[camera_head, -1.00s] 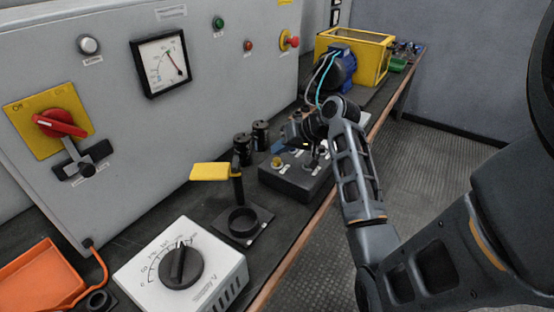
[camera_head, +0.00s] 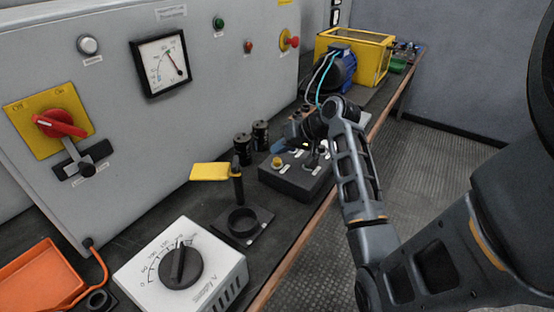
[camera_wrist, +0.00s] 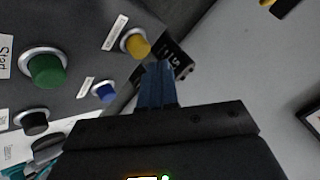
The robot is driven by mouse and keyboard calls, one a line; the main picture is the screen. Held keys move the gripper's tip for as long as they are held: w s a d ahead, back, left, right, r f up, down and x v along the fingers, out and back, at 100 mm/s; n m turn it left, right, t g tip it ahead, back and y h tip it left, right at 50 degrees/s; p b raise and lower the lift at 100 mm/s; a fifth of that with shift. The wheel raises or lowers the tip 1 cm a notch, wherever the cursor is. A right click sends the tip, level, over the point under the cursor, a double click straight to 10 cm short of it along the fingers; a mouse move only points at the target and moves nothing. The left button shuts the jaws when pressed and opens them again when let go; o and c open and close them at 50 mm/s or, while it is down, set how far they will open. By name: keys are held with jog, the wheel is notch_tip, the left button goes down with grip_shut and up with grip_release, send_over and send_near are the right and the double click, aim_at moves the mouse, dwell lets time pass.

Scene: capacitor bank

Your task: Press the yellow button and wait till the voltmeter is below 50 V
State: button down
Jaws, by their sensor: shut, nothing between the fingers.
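The yellow button (camera_head: 277,162) is on the dark control box (camera_head: 298,186) on the bench. In the wrist view the yellow button (camera_wrist: 137,44) stands in a silver ring at the upper middle. My gripper (camera_wrist: 161,68) is shut and empty, its blue fingers together. Its tips appear just right of and below the button in that view; contact does not show. In the head view my gripper (camera_head: 281,146) is over the box, near the button. The voltmeter (camera_head: 162,63) is a square dial on the grey cabinet; its needle shows, but its figures are too small to read.
The wrist view shows a green button (camera_wrist: 46,69), a blue button (camera_wrist: 104,92) and a black button (camera_wrist: 35,122) close by. Black cylinders (camera_head: 242,149) and a stand with a yellow handle (camera_head: 209,172) are left of the box. The blue motor (camera_head: 342,69) stands behind.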

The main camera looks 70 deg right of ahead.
aim_at(280, 160)
jog(key=shift+f, duration=0.2)
jog(key=shift+f, duration=0.25)
jog(key=shift+f+b, duration=0.4)
jog(key=shift+f, duration=0.55)
dwell(1.3)
jog(key=shift+r, duration=0.15)
jog(key=shift+r+p, duration=1.25)
jog(key=shift+p, duration=0.15)
notch_tip(280, 160, up, 5)
jog(key=p, duration=0.5)
jog(key=shift+s, duration=0.15)
